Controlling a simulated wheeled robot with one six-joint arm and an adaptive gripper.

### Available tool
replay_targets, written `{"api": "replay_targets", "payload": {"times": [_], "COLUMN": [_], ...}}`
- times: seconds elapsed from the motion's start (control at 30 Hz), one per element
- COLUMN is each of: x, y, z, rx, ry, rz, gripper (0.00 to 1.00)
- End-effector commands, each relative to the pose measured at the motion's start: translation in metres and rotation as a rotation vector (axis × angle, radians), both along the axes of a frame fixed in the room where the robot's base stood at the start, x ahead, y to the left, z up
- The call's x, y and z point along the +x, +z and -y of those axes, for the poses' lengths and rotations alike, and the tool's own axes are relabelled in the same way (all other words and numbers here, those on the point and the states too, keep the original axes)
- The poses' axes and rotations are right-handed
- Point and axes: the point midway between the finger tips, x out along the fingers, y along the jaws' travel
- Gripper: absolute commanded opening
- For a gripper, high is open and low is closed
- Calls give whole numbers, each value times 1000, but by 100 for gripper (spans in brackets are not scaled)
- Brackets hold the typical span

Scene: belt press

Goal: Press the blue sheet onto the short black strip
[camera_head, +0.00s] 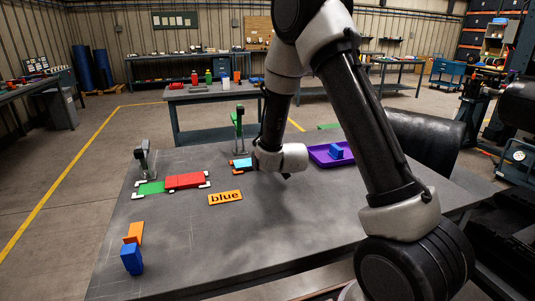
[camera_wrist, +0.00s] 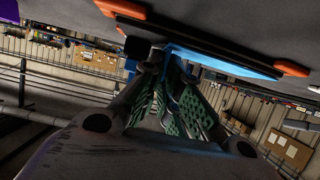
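The blue sheet (camera_head: 241,162) lies at the short strip, beside my gripper, near the table's back edge. In the wrist view, the blue sheet (camera_wrist: 222,62) shows flat and edge-on along the short black strip (camera_wrist: 195,38), which has orange end pieces. I cannot tell whether it is seated on the strip. My gripper (camera_head: 284,175) is low over the table, just right of the sheet. In the wrist view, the green-padded fingers (camera_wrist: 168,68) reach the sheet's near end, with blue showing between them. Whether they grip it is unclear.
A green stand (camera_head: 238,122) is behind my gripper. The front middle is clear.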

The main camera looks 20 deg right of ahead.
Motion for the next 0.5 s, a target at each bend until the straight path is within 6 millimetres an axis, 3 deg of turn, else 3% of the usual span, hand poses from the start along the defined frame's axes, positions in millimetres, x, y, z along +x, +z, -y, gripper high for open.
{"api": "replay_targets", "payload": {"times": [0.47,0.5], "x": [0,0], "y": [-1,-1], "z": [0,0], "rx": [0,0], "ry": [0,0], "rz": [-1,-1], "gripper": [0,7]}}
